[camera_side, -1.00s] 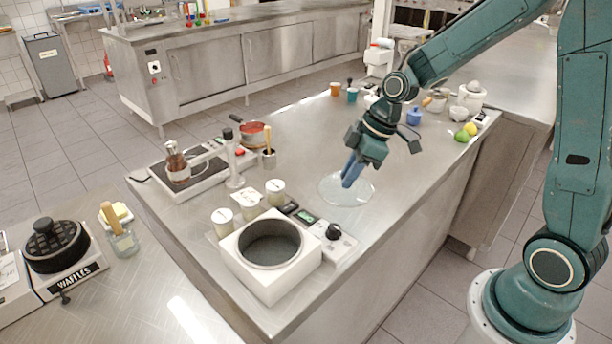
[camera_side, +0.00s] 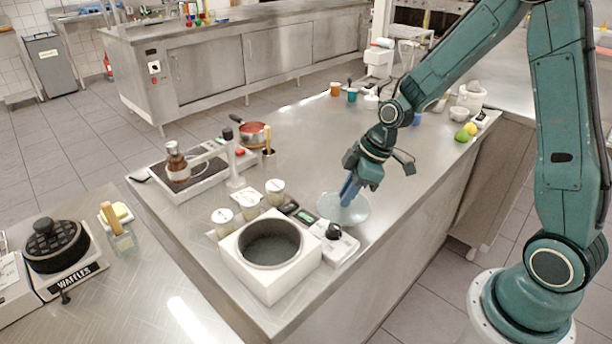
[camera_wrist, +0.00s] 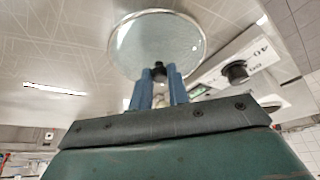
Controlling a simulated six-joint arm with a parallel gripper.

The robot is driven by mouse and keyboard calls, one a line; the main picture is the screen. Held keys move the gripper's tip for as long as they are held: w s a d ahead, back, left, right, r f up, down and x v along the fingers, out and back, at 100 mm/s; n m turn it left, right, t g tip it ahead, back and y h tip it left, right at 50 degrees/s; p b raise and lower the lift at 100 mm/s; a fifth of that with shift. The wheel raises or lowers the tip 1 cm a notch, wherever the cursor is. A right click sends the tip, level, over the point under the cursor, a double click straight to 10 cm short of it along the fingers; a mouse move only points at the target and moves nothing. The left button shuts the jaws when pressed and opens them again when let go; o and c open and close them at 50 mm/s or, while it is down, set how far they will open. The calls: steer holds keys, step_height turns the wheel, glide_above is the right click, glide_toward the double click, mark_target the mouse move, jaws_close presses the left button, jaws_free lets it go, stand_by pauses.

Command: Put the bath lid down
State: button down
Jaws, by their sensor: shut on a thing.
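The bath lid (camera_side: 345,210) is a clear round glass disc with a pale rim. My gripper (camera_side: 349,193) is shut on it, with the blue fingers above the disc. In the wrist view the lid (camera_wrist: 157,38) spreads out beyond the fingers, and its dark knob (camera_wrist: 159,70) sits between the fingertips of my gripper (camera_wrist: 159,78). The lid is over the steel counter, right of the bath (camera_side: 228,254), a white box with an open round grey well. How high the lid is above the counter is hard to tell.
A control unit with a black knob (camera_side: 334,231) stands between the bath and the lid. Several lidded jars (camera_side: 275,192) stand behind the bath. The counter (camera_side: 310,145) behind the lid is clear.

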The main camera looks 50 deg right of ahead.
steer(key=shift+f, duration=0.15)
steer(key=c, duration=1.3)
jaws_free()
steer(key=shift+c, duration=0.2)
steer(key=v, duration=1.2)
steer(key=shift+r, duration=0.2)
steer(key=shift+a, duration=0.1)
